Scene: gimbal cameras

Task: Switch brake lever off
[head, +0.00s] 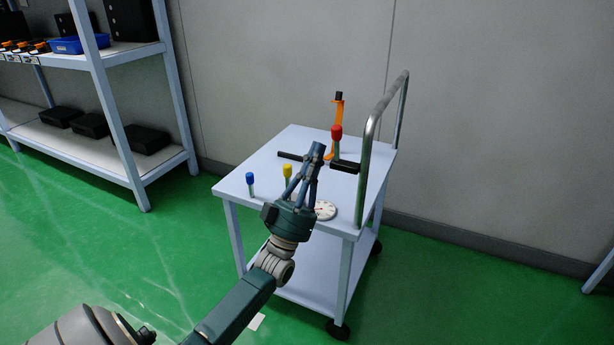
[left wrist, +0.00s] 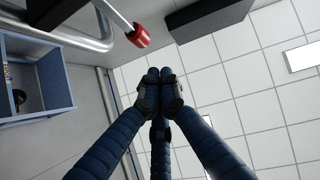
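A white cart (head: 262,165) carries several levers. A red-topped lever (head: 336,140) stands upright at its right; its red knob also shows in the left wrist view (left wrist: 139,37). A yellow-topped lever (head: 287,171) and a blue-topped lever (head: 250,180) stand at the cart's near left. None carries a readable label, so I cannot tell which is the brake lever. My left gripper (head: 316,155) is over the cart, just left of the red-topped lever and apart from it. In the left wrist view its fingertips (left wrist: 161,78) meet with nothing between them. My right gripper is not seen.
A metal push rail (head: 366,140) rises at the cart's right. An orange stand-like part (head: 338,108) and a white round gauge (head: 325,210) are on the cart. A shelf rack (head: 100,100) stands at left.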

